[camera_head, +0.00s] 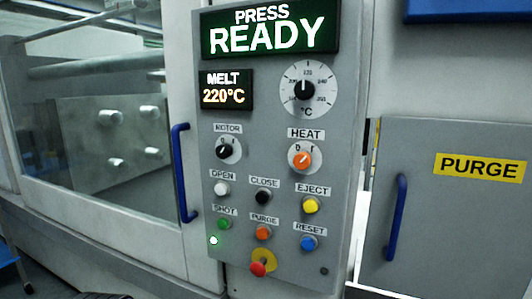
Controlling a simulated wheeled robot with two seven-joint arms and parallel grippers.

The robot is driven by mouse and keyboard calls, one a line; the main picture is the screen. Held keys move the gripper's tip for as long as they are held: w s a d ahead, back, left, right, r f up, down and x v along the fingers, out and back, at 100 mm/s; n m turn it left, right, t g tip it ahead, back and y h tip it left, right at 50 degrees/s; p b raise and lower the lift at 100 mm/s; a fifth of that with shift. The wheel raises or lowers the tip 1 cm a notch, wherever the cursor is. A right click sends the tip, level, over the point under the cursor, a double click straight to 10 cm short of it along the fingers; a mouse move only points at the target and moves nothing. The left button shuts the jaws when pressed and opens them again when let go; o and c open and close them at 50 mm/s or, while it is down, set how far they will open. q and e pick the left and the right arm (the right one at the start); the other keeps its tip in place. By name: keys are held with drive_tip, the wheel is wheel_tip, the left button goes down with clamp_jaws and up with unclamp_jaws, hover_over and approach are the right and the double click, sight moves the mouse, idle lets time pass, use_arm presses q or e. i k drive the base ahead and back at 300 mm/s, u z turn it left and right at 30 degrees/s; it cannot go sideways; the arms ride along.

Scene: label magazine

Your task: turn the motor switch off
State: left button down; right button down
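The motor switch (223,151) is a black rotary knob on a pale round dial, under a small label that reads like "MOTOR". The dial has marks like "0" and "I" along its top. The knob looks tilted, but its pointer is too small to tell which mark it points at. It sits on the left side of the grey control panel (280,215), above the row of push buttons. Neither of my grippers is in view, and nothing touches or covers the switch.
The orange HEAT knob (302,160) is right of the switch. Several coloured buttons and a red emergency knob (258,269) sit below. Blue door handles (182,172) and (396,217) stick out either side. The READY display (268,33) is above. The space before the panel looks clear.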

sight(224, 151)
drive_tip(key=z, duration=1.4)
drive_tip(key=k, duration=0.8)
drive_tip(key=u, duration=0.8)
